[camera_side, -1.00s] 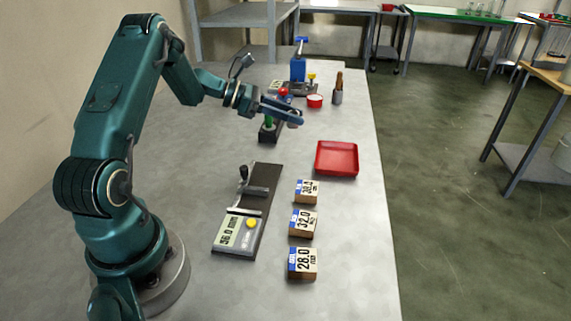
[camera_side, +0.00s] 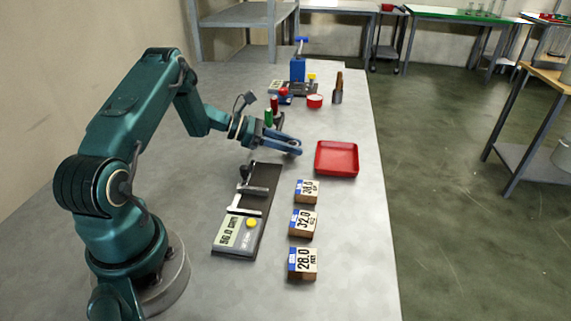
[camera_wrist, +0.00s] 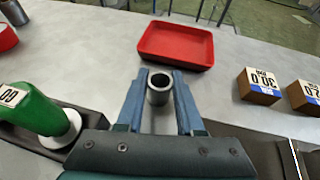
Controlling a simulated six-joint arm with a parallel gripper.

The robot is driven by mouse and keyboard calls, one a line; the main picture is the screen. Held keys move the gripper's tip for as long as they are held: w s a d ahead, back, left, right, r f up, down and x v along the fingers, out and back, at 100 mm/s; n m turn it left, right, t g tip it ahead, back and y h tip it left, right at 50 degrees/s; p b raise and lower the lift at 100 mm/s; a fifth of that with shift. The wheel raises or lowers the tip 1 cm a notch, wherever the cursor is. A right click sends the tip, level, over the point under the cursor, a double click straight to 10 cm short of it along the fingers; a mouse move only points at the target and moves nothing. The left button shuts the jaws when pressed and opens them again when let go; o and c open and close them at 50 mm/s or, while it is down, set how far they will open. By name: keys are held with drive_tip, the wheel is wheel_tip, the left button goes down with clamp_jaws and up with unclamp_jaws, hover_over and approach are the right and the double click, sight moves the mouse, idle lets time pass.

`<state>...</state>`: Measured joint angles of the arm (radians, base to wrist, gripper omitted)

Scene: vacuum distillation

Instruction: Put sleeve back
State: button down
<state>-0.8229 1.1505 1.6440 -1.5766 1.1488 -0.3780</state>
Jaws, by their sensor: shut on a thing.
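A small grey metal sleeve (camera_wrist: 158,90) is between my fingers in the camera_wrist view, its round open end facing the camera. My gripper (camera_wrist: 159,86) is shut on it. In the camera_side view my gripper (camera_side: 297,149) is just left of the red tray (camera_side: 337,159), and the sleeve cannot be made out there. The red tray (camera_wrist: 176,44) lies empty beyond the fingertips in the camera_wrist view. A dark stand (camera_side: 280,120) holds a green-handled piece (camera_side: 268,117) and a red-handled piece (camera_side: 274,103) behind my gripper. The green-handled piece also shows in the camera_wrist view (camera_wrist: 32,110).
A measuring device (camera_side: 262,205) with a display lies in front of my gripper. Labelled blocks 30.0 (camera_side: 306,191), 32.0 (camera_side: 303,223) and 28.0 (camera_side: 302,263) stand to its right. A blue-topped press (camera_side: 298,68), red-and-white dish (camera_side: 315,101) and bottle (camera_side: 338,90) stand farther back.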

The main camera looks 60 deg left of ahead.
drive_tip(key=c, duration=0.5)
unclamp_jaws()
drive_tip(key=shift+f, duration=0.1)
drive_tip(key=shift+c, duration=0.2)
